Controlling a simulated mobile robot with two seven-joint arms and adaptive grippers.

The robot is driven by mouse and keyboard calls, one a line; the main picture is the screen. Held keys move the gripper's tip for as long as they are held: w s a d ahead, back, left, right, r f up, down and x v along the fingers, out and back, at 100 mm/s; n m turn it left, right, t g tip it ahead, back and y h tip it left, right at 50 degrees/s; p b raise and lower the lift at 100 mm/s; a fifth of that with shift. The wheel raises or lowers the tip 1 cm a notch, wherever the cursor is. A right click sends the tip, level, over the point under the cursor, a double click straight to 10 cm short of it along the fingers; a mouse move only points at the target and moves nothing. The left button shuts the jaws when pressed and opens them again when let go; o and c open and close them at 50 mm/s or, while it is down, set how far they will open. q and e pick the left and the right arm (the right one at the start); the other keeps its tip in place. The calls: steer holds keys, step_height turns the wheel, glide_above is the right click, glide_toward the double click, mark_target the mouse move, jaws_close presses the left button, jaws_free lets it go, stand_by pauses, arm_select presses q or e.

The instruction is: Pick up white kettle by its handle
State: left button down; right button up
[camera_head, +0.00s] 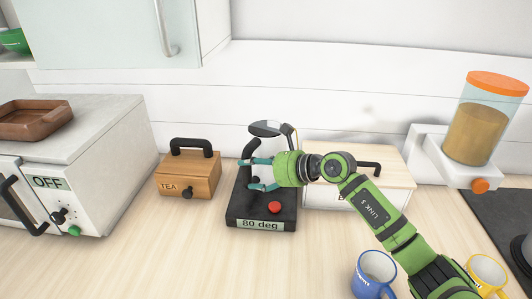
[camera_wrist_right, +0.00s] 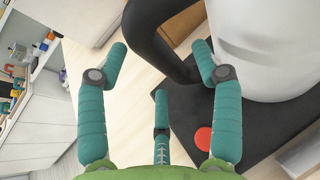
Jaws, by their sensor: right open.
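The white kettle (camera_wrist_right: 265,50) stands on its black base (camera_head: 262,218), which reads "80 deg" and has a red button. In the head view my gripper and arm hide most of the kettle; its lid (camera_head: 266,129) shows above them. Its black handle (camera_wrist_right: 155,38) curves down on the left of the kettle body in the wrist view. My right gripper (camera_head: 247,174) is open at the handle, and in the wrist view (camera_wrist_right: 160,64) the handle shows beyond and between its teal fingers. I cannot tell whether they touch. My left gripper is out of view.
A wooden tea box (camera_head: 188,176) stands left of the kettle, and a white oven (camera_head: 90,150) further left. A pale box (camera_head: 385,177) stands right, partly behind my arm. A blue mug (camera_head: 374,275) and a yellow mug (camera_head: 486,275) stand in front right. The front-left counter is clear.

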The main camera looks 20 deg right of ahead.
mark_target(250, 169)
steer(key=x, duration=0.3)
steer(key=shift+a+f+p, duration=0.15)
steer(key=shift+a+p, duration=0.05)
steer(key=shift+p, duration=0.1)
steer(key=shift+d, duration=0.1)
steer(key=c, duration=1.3)
steer(key=shift+w+r, duration=0.1)
steer(key=shift+r, duration=0.1)
jaws_close()
steer(key=shift+r, duration=0.1)
